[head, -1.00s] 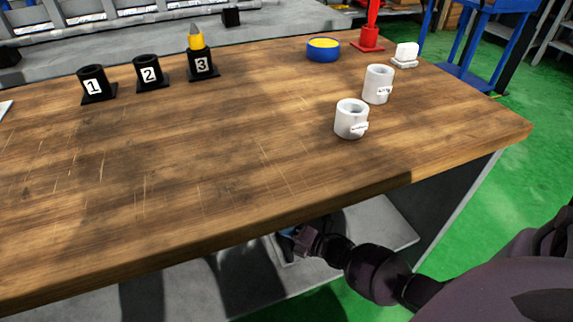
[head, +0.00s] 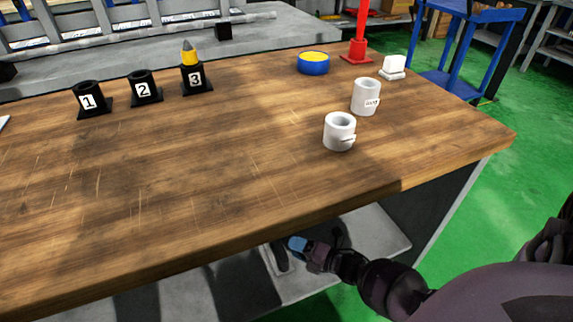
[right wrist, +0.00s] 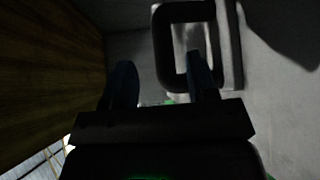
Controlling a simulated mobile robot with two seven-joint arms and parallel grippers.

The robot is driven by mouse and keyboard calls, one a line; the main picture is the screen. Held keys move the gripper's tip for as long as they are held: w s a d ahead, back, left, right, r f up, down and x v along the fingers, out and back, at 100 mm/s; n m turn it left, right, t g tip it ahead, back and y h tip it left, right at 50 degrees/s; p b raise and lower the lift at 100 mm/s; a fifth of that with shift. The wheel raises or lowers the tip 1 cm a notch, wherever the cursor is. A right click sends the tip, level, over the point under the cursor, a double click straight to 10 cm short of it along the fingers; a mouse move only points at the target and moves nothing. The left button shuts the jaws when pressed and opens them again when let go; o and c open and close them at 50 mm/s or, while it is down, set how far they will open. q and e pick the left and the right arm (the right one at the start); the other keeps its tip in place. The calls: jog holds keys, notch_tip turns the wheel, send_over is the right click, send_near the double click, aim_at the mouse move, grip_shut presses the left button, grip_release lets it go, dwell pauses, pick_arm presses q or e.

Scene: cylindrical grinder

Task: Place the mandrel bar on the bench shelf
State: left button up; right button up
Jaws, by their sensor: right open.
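The bench shelf (head: 383,232) is the grey surface under the wooden bench top. My right gripper (head: 294,243) is low under the bench's front edge, over the shelf, with a blue fingertip showing. In the right wrist view, my right gripper (right wrist: 160,82) is open, its two fingers apart with nothing clearly between them. A dark rectangular loop (right wrist: 164,45) stands or lies by the right finger on the shelf; I cannot tell whether it is part of the mandrel bar. No bar can be made out for certain. My left gripper is not in view.
The wooden bench top (head: 200,170) overhangs the shelf close to my right arm. On it stand numbered black holders (head: 144,88), two white cups (head: 339,132), a blue-yellow dish (head: 313,63) and a red stand (head: 357,50). The wrist view is dark.

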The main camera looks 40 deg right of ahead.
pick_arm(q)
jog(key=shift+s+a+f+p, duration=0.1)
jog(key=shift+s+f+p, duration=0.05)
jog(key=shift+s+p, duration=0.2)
pick_arm(e)
jog(key=v, duration=0.6)
jog(key=shift+s, duration=0.25)
pick_arm(q)
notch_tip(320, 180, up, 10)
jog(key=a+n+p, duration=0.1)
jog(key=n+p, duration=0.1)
jog(key=p, duration=1.4)
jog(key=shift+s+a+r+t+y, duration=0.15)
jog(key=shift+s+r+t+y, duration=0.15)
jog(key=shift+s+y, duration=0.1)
pick_arm(e)
jog(key=s+a+r+m+g+h, duration=0.2)
jog(key=s+a+r+m, duration=0.3)
jog(key=s+r+m, duration=0.6)
jog(key=s+a+r+m+g+h, duration=0.2)
jog(key=s+a+r+m+h, duration=0.2)
jog(key=s+r+m, duration=0.7)
notch_tip(320, 180, up, 5)
jog(key=shift+s+a+f+m, duration=0.15)
jog(key=shift+s+a+m, duration=0.3)
jog(key=shift+a, duration=0.2)
